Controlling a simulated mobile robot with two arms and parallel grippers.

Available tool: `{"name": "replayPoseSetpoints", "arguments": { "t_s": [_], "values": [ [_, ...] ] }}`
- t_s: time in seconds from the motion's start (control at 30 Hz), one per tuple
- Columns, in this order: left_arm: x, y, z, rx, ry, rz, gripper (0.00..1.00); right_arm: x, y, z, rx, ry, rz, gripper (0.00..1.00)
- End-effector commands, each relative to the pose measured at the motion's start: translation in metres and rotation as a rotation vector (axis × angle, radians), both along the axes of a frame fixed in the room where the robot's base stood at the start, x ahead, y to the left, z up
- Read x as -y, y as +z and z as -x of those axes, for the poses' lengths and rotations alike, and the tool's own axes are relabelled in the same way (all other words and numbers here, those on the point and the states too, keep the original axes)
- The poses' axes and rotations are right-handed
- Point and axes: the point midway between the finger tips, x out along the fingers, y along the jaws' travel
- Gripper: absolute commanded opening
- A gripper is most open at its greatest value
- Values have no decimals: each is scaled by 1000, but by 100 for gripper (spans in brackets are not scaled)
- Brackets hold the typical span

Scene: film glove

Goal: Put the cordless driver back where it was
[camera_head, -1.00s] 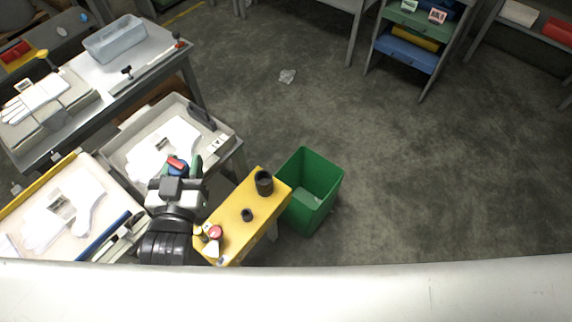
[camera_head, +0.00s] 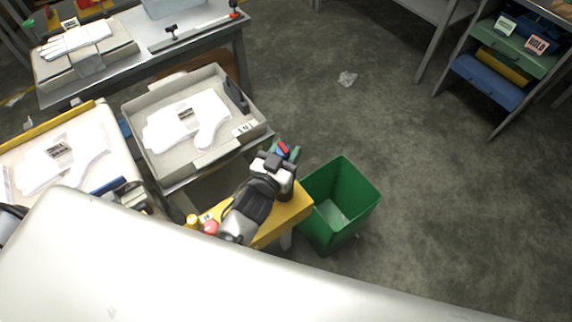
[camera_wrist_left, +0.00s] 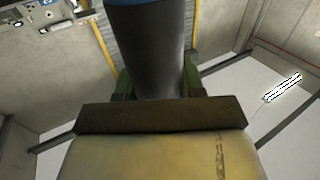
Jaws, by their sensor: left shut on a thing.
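The cordless driver (camera_head: 282,148) shows as a small blue and red piece between the green fingers of my left gripper (camera_head: 285,153). My left gripper is shut on it, above the far end of the yellow stand (camera_head: 290,216). In the left wrist view the driver (camera_wrist_left: 148,45) is a dark upright cylinder with a blue edge at the top, between the green fingers (camera_wrist_left: 157,80). My arm hides most of the stand's top, including its black holders. My right gripper is not in view.
A green bin (camera_head: 322,233) stands right of the stand. A grey tray (camera_head: 170,172) with a white glove lies left of it. Red and yellow knobs (camera_head: 209,226) sit at the stand's near end. Open floor lies to the right.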

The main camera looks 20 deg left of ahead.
Motion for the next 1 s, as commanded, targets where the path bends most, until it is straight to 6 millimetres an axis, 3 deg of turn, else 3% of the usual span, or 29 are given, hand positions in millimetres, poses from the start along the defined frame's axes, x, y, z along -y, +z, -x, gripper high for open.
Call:
{"name": "replayPoseSetpoints", "arguments": {
  "t_s": [0.3, 0.7, 0.73, 0.87, 1.0],
  "values": [
    [0, -38, -1, 2, 1, -1, 15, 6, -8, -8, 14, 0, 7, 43],
    [0, -43, 0, 4, 0, 0, 15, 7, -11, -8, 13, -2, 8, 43],
    [0, -44, 0, 1, 0, -2, 42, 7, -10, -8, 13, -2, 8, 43],
    [0, -43, 0, 1, 0, -1, 62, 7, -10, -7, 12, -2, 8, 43],
    [0, -43, 0, 1, 0, -1, 64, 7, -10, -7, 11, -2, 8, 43]
  ]
}}
